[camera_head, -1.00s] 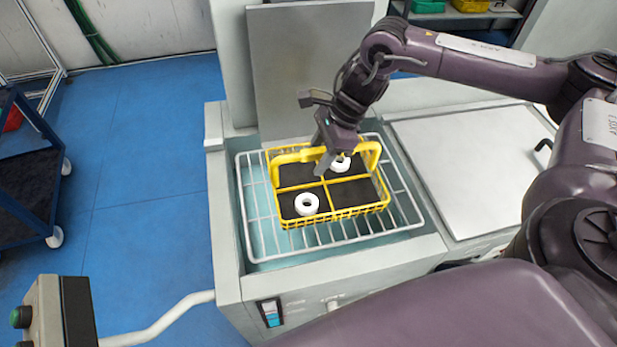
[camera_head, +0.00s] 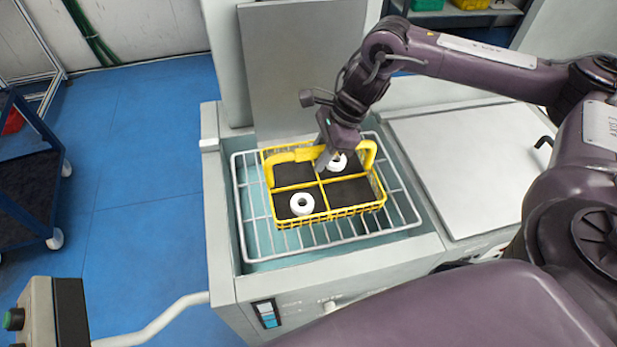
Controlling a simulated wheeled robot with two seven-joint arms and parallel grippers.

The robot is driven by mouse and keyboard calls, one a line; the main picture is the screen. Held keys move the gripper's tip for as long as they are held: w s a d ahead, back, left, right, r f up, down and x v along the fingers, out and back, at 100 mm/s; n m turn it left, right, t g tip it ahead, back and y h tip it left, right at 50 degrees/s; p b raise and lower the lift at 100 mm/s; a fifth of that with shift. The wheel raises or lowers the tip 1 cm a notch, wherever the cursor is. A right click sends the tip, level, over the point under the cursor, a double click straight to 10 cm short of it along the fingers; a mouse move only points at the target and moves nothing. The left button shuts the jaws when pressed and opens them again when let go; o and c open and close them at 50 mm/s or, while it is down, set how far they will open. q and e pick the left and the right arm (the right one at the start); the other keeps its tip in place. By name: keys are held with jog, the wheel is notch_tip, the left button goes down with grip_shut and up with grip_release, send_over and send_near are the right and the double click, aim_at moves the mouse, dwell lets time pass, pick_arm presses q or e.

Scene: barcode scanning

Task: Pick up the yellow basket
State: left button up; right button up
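The yellow basket (camera_head: 328,215) sits upright on a white wire rack (camera_head: 253,221) in the machine's open basin. It has dark square compartments and a raised handle (camera_head: 291,157) across the top. One white ring (camera_head: 302,204) lies in its front left compartment and another white ring (camera_head: 337,163) in its back right one. My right gripper (camera_head: 328,158) points down at the middle of the handle, with its fingers at the handle. The fingertips are small and partly hidden, so I cannot tell whether they are closed on it. My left gripper is out of view.
A flat metal lid (camera_head: 458,165) lies right of the basin. An upright grey panel (camera_head: 303,72) stands behind it. A control box (camera_head: 50,312) and a white rail (camera_head: 158,328) are at the lower left. A blue cart (camera_head: 30,190) stands on open blue floor.

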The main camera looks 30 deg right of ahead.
jog(key=shift+d, duration=0.1)
grip_shut()
jog(key=shift+r, duration=0.1)
